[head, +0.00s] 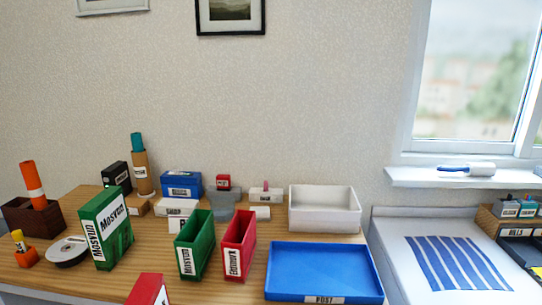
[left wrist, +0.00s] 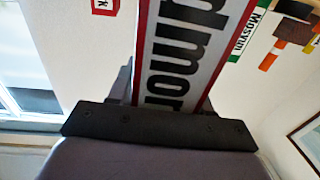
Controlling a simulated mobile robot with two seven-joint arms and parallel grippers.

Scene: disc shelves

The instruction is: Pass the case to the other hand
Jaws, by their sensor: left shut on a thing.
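A red case (left wrist: 185,50) with a white label and large black letters, partly cut off, fills the upper middle of the left wrist view. My left gripper (left wrist: 163,112) is shut on it there, and the case stands out from the dark gripper body. In the head view the top of a red case (head: 148,290) shows at the bottom edge, in front of the table. The gripper itself is outside the head view. My right gripper is in neither view.
A disc spindle (head: 68,251) and orange holder (head: 26,257) are at left.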

